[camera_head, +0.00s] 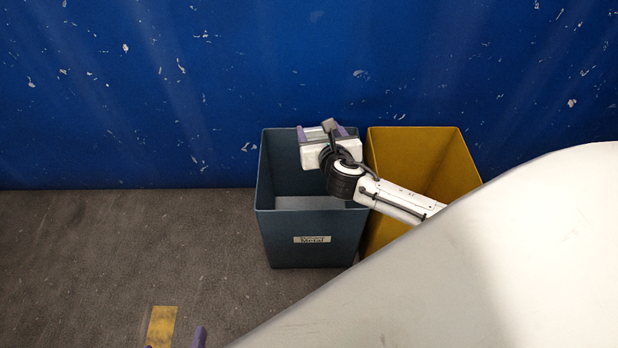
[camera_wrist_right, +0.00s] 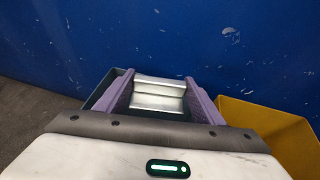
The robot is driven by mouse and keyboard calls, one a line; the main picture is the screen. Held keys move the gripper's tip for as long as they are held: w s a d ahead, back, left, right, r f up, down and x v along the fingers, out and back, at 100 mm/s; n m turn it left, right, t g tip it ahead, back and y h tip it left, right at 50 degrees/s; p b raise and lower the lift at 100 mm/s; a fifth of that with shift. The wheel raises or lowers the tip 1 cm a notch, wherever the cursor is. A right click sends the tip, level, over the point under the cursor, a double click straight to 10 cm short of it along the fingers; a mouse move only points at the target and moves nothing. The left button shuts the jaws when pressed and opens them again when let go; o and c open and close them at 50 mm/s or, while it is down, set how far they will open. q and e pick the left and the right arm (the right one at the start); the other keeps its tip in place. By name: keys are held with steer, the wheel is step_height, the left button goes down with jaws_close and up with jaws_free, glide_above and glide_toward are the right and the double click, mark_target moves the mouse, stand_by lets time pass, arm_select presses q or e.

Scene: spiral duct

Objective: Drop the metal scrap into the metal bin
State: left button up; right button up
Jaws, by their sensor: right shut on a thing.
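The blue-grey metal bin (camera_head: 310,250), with a "Metal" label on its front, stands on the floor against the blue wall. My right gripper (camera_head: 322,131) is above this bin's opening, toward its back right. In the right wrist view its purple fingers (camera_wrist_right: 160,97) are shut on the metal scrap (camera_wrist_right: 158,95), a shiny silver ribbed piece. In the head view the scrap is mostly hidden by the gripper.
A yellow bin (camera_head: 425,150) stands close to the right of the metal bin, partly behind my right arm. The blue wall (camera_head: 150,90) rises behind both bins.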

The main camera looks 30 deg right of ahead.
arm_select(q)
steer(key=shift+m+g+h, duration=0.8)
steer(key=shift+g, duration=0.1)
steer(key=d+b, duration=0.1)
steer(key=b, duration=0.1)
steer(key=w+d+f+b, duration=0.1)
steer(key=b, duration=0.1)
steer(key=w+d+f+b, duration=0.1)
steer(key=d+b, duration=0.1)
steer(key=b, duration=0.1)
steer(key=shift+d+f, duration=0.1)
steer(key=shift+f, duration=0.05)
arm_select(e)
step_height(320, 180, down, 6)
steer(key=shift+r, duration=0.25)
steer(key=o, duration=1.2)
steer(key=shift+c, duration=0.2)
steer(key=shift+s, duration=0.1)
arm_select(q)
steer(key=a+p, duration=0.1)
steer(key=p, duration=0.1)
steer(key=a+y+p, duration=0.1)
steer(key=p, duration=0.1)
steer(key=shift+s+a+r+n+t+p, duration=0.2)
steer(key=shift+s+a+n+t+p, duration=0.1)
steer(key=shift+s+n+t, duration=0.1)
arm_select(e)
steer(key=v, duration=1)
